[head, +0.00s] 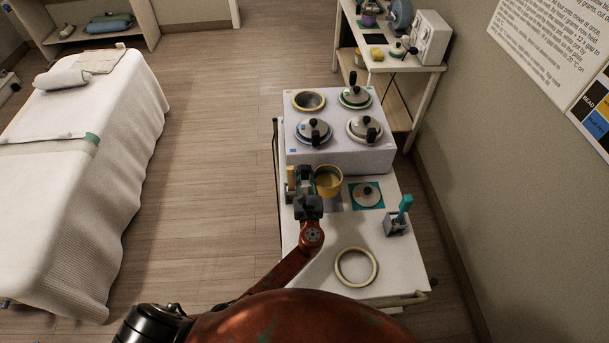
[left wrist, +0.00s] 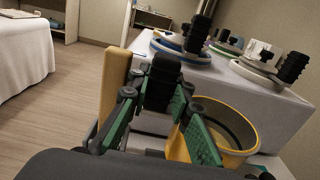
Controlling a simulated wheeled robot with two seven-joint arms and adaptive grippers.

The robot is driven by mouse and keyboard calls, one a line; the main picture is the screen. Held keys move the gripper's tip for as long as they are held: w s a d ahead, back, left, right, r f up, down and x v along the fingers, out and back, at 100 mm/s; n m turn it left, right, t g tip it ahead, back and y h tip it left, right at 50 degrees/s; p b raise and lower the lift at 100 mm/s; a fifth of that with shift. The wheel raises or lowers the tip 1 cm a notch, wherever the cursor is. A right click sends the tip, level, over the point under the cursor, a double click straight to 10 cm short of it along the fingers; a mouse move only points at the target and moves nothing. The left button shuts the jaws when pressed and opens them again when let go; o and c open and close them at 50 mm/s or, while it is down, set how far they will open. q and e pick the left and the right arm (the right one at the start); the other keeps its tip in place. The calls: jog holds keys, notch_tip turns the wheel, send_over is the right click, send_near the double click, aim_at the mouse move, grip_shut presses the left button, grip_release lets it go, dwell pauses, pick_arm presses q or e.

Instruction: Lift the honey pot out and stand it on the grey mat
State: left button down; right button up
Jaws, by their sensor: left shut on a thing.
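The honey pot (head: 328,181), a yellow open pot, is in front of the wax warmer (head: 341,155). It also shows in the left wrist view (left wrist: 236,130), at the right of my fingers. My left gripper (head: 305,183) is beside it on the left, shut on its dark handle (left wrist: 163,78). The pot looks about upright. I cannot tell whether its base touches the cart top. A greyish patch (head: 335,203) shows just below the pot; I cannot tell whether it is the grey mat or shadow. My right gripper is not in view.
The warmer's back left well (head: 309,101) is open; the other wells hold lidded pots. A loose lid (head: 366,194) lies on a teal mat right of the pot. A holder with a teal tool (head: 397,220) and a cream ring (head: 356,267) are nearer. A tan upright piece (left wrist: 114,82) stands left of my fingers.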

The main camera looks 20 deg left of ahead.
pick_arm(q)
jog(key=shift+f, duration=0.25)
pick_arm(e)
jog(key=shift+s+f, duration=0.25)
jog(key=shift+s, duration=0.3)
pick_arm(q)
jog(key=shift+s, duration=0.1)
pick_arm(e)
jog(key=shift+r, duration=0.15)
pick_arm(q)
jog(key=shift+f+b, duration=2.15)
jog(key=shift+f, duration=0.7)
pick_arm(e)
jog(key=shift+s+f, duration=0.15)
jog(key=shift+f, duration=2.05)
pick_arm(q)
jog(key=shift+p, duration=0.3)
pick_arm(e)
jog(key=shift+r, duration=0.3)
pick_arm(q)
jog(key=shift+f+b, duration=0.5)
jog(key=shift+f, duration=0.1)
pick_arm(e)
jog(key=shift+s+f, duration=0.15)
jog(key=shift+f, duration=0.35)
pick_arm(q)
jog(key=c, duration=1.7)
grip_release()
